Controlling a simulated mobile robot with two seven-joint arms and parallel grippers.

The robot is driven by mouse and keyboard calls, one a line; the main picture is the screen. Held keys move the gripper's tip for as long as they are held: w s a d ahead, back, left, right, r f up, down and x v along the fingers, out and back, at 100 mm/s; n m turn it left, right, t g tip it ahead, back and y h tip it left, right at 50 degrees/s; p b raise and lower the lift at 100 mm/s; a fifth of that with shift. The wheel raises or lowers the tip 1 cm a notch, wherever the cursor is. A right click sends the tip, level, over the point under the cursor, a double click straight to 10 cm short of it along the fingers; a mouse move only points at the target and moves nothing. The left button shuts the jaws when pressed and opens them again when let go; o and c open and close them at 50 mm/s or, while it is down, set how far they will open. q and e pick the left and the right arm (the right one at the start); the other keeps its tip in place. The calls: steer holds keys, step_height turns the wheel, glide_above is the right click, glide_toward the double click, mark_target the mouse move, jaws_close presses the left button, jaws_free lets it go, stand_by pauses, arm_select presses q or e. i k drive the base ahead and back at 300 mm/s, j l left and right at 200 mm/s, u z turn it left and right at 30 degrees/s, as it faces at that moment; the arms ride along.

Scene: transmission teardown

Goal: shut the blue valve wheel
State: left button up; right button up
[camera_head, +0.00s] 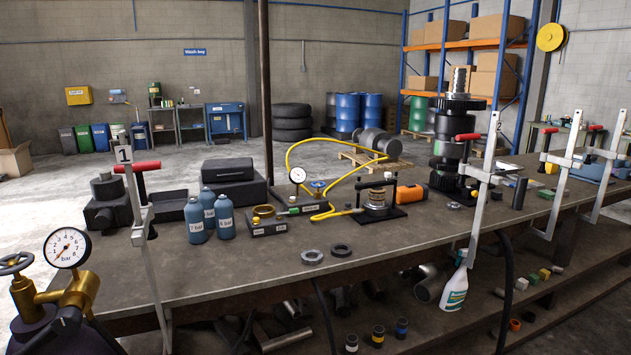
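A small blue valve wheel (318,184) stands on the workbench near the middle of the view, just right of a small white dial gauge (297,175). A yellow hose (322,141) loops up behind the wheel and runs right to a small press-like fixture (377,197). The wheel is too small here to tell how far it is turned. Neither of my grippers is in view.
Blue bottles (225,216) and a dark block with a brass ring (264,220) stand left of the wheel. Clamp 1 (139,205) and clamp 2 (481,190) rise at the bench edge. A larger gauge (67,248) stands front left.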

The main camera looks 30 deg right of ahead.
mark_target(314, 184)
steer(key=i+l, duration=0.15)
steer(key=l, duration=0.2)
steer(key=i+l+u, duration=0.1)
steer(key=l, duration=0.25)
steer(key=i+l, duration=0.1)
steer(key=l, duration=0.25)
steer(key=i+l+u, duration=0.1)
steer(key=l, duration=0.25)
steer(key=i+l, duration=0.15)
steer(key=l, duration=0.25)
